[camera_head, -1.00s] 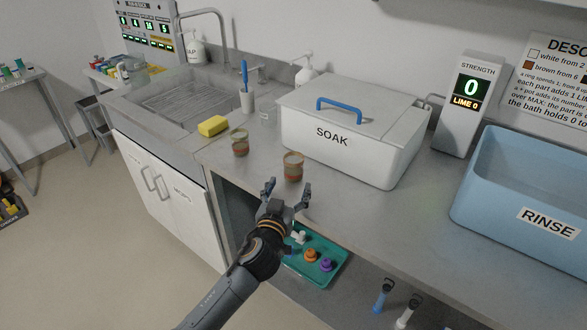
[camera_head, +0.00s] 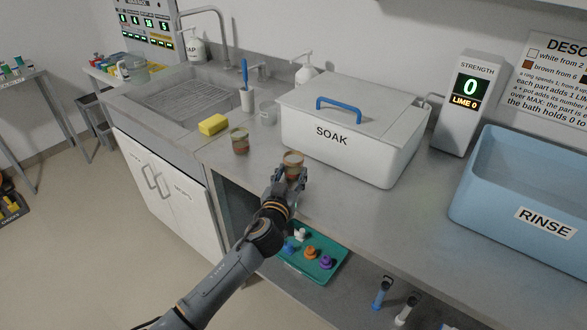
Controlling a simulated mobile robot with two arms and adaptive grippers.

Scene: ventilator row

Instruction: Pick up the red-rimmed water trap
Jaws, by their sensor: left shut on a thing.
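A small cup-like water trap (camera_head: 292,158) with a reddish rim and band stands on the steel counter in front of the SOAK box. My left gripper (camera_head: 291,175) is shut on this trap from the front; its fingers hide the lower part. The trap appears to be still at counter level. A second similar cup (camera_head: 239,141), with a greenish rim and reddish band, stands to the left, apart from the gripper. My right gripper is not in view.
The white SOAK box (camera_head: 350,150) with a blue handle is close behind the held trap. A yellow sponge (camera_head: 213,124) lies by the sink. The blue RINSE tub (camera_head: 500,208) stands at right. A teal tray (camera_head: 328,272) with coloured parts is on the shelf below.

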